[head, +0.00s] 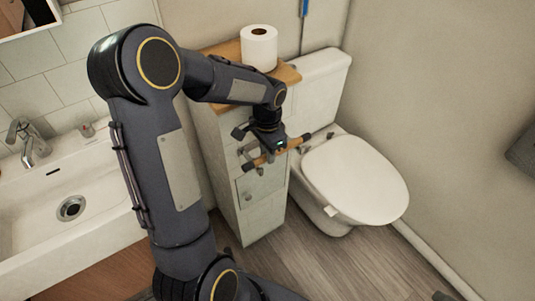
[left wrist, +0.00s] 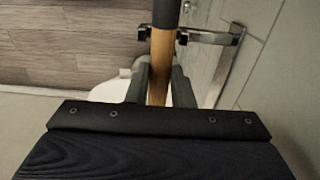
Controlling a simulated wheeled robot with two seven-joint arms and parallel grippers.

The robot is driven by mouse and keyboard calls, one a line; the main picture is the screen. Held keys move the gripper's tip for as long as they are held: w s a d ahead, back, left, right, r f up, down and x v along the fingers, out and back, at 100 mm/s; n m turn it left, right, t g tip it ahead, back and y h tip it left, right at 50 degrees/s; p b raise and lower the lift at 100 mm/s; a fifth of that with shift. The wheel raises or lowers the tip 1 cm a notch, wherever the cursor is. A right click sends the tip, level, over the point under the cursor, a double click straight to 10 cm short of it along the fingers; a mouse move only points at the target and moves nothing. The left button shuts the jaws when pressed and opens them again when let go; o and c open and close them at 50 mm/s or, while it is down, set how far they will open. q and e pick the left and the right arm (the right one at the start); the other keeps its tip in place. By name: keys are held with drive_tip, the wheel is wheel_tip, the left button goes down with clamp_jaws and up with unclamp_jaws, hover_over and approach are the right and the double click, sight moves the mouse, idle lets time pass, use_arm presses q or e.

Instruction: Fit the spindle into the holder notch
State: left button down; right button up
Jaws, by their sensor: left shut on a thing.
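The spindle (head: 260,160) is a light wooden rod with dark end parts. My left gripper (head: 272,150) is shut around its middle beside the front of the narrow cabinet. In the left wrist view the spindle (left wrist: 160,62) runs away from me between the two fingers (left wrist: 159,90), its dark part at the top edge. The holder (left wrist: 208,38) is a shiny metal bracket with dark end pieces on either side of the spindle. In the head view, part of the holder (head: 247,149) shows beside the gripper. I cannot tell whether the spindle touches the notch. My right gripper is not in view.
The pale cabinet (head: 262,208) has a wooden top (head: 222,48) with a paper roll (head: 259,48) on it. A toilet (head: 355,180) with its lid down stands close on the right. A sink (head: 100,215) is on the left. Floor (head: 330,262) in front is clear.

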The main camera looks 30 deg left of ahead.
use_arm(q)
drive_tip(key=shift+f, duration=0.4)
drive_tip(key=shift+f, duration=0.2)
drive_tip(key=c, duration=1.3)
unclamp_jaws()
